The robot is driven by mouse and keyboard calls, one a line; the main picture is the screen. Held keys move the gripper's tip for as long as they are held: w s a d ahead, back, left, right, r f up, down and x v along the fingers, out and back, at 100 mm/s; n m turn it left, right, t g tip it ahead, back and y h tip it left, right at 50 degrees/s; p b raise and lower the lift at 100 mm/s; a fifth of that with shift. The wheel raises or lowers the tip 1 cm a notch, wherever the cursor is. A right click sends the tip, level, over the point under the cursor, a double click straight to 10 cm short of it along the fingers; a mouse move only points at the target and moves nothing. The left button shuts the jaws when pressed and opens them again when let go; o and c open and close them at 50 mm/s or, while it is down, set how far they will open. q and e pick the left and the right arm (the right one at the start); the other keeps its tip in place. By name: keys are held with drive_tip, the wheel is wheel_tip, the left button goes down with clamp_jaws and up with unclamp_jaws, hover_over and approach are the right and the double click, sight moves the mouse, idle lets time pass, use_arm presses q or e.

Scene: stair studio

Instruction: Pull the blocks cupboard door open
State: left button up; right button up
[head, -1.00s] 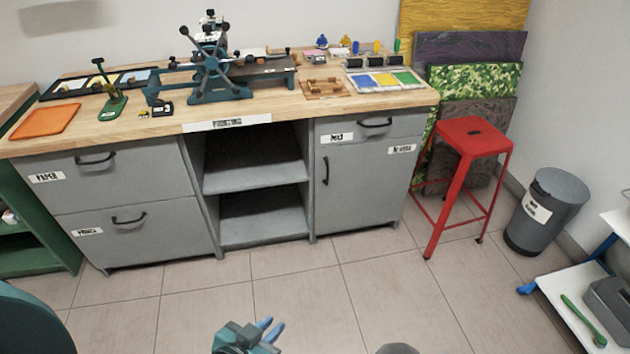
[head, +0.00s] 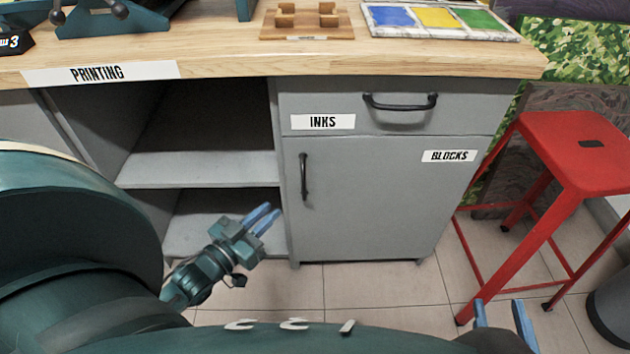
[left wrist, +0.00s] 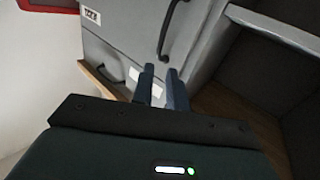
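The grey blocks cupboard door (head: 375,205), labelled BLOCKS, is shut under the inks drawer. Its black vertical handle (head: 304,177) is near the door's left edge. My left gripper (head: 264,219) is low in front of the open shelves, left of and below the handle, empty, with its blue fingers slightly apart. In the left wrist view, which looks upside down, the door handle (left wrist: 172,28) is beyond the fingertips (left wrist: 162,80), not between them. My right gripper (head: 502,312) is at the bottom right, fingers apart and empty, away from the door.
The inks drawer (head: 390,110) above has a protruding black handle (head: 400,102). Open shelves (head: 200,168) are left of the door. A red stool (head: 580,155) stands close on the right. Tiled floor (head: 385,285) before the door is clear.

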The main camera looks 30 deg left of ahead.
sight(302, 181)
use_arm(q)
drive_tip(key=w+b, duration=0.1)
drive_tip(key=w, duration=0.3)
drive_tip(key=w+d+b, duration=0.1)
drive_tip(key=w, duration=0.3)
drive_tip(key=w+b, duration=0.1)
drive_tip(key=w, duration=0.4)
drive_tip(key=shift+d, duration=0.25)
use_arm(e)
drive_tip(key=shift+s+a+n+t+y, duration=0.1)
drive_tip(key=shift+a+n+t+y, duration=0.3)
drive_tip(key=shift+a+t+y, duration=0.3)
use_arm(q)
drive_tip(key=shift+s, duration=0.1)
use_arm(e)
drive_tip(key=shift+d, duration=0.1)
use_arm(q)
clamp_jaws()
